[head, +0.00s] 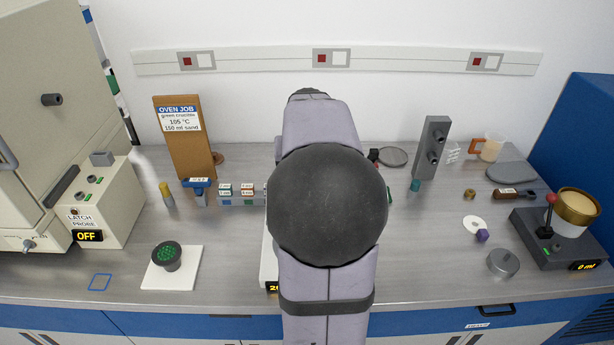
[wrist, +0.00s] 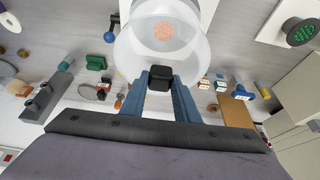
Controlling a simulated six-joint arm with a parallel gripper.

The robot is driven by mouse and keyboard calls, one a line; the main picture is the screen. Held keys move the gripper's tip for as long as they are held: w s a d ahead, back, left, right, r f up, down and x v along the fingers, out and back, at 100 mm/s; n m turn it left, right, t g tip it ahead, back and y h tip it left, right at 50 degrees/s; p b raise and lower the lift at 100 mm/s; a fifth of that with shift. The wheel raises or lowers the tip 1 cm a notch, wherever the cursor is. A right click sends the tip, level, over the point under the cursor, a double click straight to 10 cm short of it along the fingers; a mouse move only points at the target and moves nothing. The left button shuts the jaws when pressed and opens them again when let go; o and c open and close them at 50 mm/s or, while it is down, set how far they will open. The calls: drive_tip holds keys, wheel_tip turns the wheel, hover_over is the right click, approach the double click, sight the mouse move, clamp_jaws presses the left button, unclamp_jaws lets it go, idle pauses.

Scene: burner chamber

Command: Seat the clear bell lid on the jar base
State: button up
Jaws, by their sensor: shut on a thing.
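The clear bell lid (wrist: 196,52) fills the upper middle of the wrist view, with a black knob (wrist: 160,77) on it. My gripper (wrist: 161,84) has its two blue fingers shut on that knob. A round pale bowl shape with a speckled pink-orange disc (wrist: 163,31) shows through the lid. It may be the jar base with contents; I cannot tell whether the lid touches it. In the head view my arm hides the gripper, the lid and whatever is beneath them.
A white device (head: 268,262) is mostly hidden behind my arm. At left a green-filled dark crucible (head: 167,256) stands on a white plate (head: 158,281). At right are a metal cylinder (head: 503,262) and a machine with a tan cup (head: 578,207).

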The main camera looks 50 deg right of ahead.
wheel_tip(320, 180, down, 8)
drive_tip(key=b, duration=0.6)
drive_tip(key=shift+f+b, duration=0.45)
drive_tip(key=shift+f, duration=0.35)
idle(1.2)
drive_tip(key=o, duration=1.2)
drive_tip(key=shift+c, duration=0.2)
drive_tip(key=shift+r, duration=0.1)
drive_tip(key=shift+b+v, duration=0.85)
drive_tip(key=shift+v, duration=2.8)
drive_tip(key=a+f+n+g+y+p, duration=0.15)
drive_tip(key=a+p, duration=0.25)
drive_tip(key=a, duration=0.5)
drive_tip(key=a+f+n+y+p, duration=0.1)
drive_tip(key=a+f+n+p, duration=0.2)
drive_tip(key=a, duration=0.6)
drive_tip(key=s+a+f+n+g+p, duration=0.1)
drive_tip(key=s+a+n+p, duration=0.3)
drive_tip(key=s+a, duration=0.4)
drive_tip(key=a+f+p, duration=0.1)
drive_tip(key=a, duration=0.2)
drive_tip(key=shift+s+a+f+g+y+p, duration=0.15)
drive_tip(key=shift+s+f+g+y+p, duration=0.05)
drive_tip(key=shift+g+y+p, duration=0.15)
